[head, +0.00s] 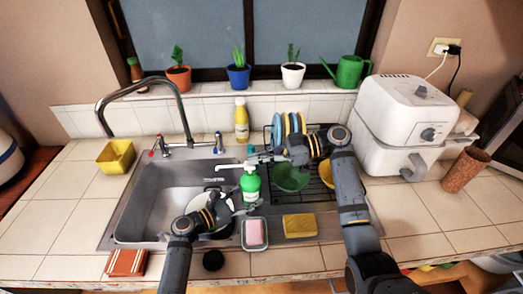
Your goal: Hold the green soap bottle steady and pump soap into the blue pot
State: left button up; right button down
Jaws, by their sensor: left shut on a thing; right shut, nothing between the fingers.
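The green soap bottle (250,185) stands upright at the sink's right side, with its white pump spout (229,166) pointing left. My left gripper (238,205) is shut on the bottle's lower part from the left front. My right gripper (264,158) is shut and empty, coming from the right at the pump head; I cannot tell whether it touches. A blue pot (238,77) with a green plant stands on the windowsill, behind the bottle.
A dish rack (318,193) with plates and bowls stands right of the bottle. A soap dish (254,243) and yellow sponge (299,225) lie in front. A tall faucet (184,118) and a yellow bottle (241,122) stand behind. The sink's left side is clear.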

jog(key=shift+f, duration=0.1)
jog(key=shift+f, duration=1.05)
jog(key=d+r, duration=0.6)
jog(key=d, duration=0.3)
jog(key=shift+d+r, duration=0.35)
pick_arm(q)
jog(key=o, duration=0.9)
